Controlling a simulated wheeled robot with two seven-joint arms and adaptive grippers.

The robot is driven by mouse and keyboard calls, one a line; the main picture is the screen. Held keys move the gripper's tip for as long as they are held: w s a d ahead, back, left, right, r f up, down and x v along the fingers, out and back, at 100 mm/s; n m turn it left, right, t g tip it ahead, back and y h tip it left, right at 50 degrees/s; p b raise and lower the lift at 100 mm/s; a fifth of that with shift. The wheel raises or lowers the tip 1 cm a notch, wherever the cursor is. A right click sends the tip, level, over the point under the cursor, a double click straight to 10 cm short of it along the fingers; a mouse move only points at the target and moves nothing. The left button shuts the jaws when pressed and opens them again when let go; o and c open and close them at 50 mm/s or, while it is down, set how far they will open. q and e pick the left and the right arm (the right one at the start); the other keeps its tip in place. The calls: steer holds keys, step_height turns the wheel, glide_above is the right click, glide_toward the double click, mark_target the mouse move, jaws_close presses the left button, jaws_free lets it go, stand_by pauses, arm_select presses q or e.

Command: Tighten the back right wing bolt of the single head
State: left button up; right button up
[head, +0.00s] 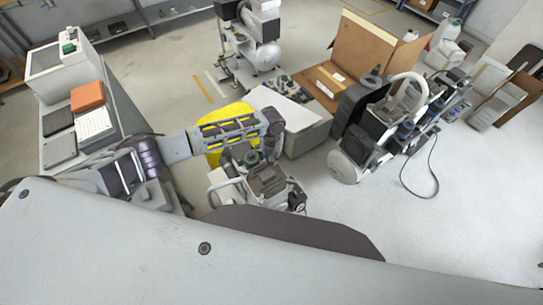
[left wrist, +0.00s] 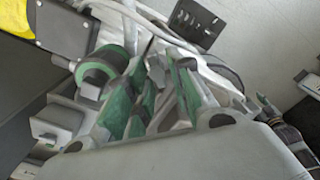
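The compressor unit below my left arm, which looks like the single head, has a grey-brown block (head: 268,181), a green round part and pale handles. My left gripper (head: 271,155) points down over its back part in the head view; its fingertips are hidden or too small to tell. In the left wrist view, a green cylinder (left wrist: 97,72) and several blurred green and grey parts (left wrist: 185,88) fill the middle. No wing bolt can be made out clearly. My right gripper is not in view.
A yellow object (head: 213,157) lies behind my left forearm. A pale box (head: 300,125), an open cardboard box (head: 365,50) and a larger dark compressor (head: 370,130) stand behind and right. A bench (head: 110,125) stands left.

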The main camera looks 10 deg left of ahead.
mark_target(272, 158)
arm_select(q)
steer(key=shift+a, duration=0.1)
stand_by(0.4)
steer(key=shift+r, duration=4)
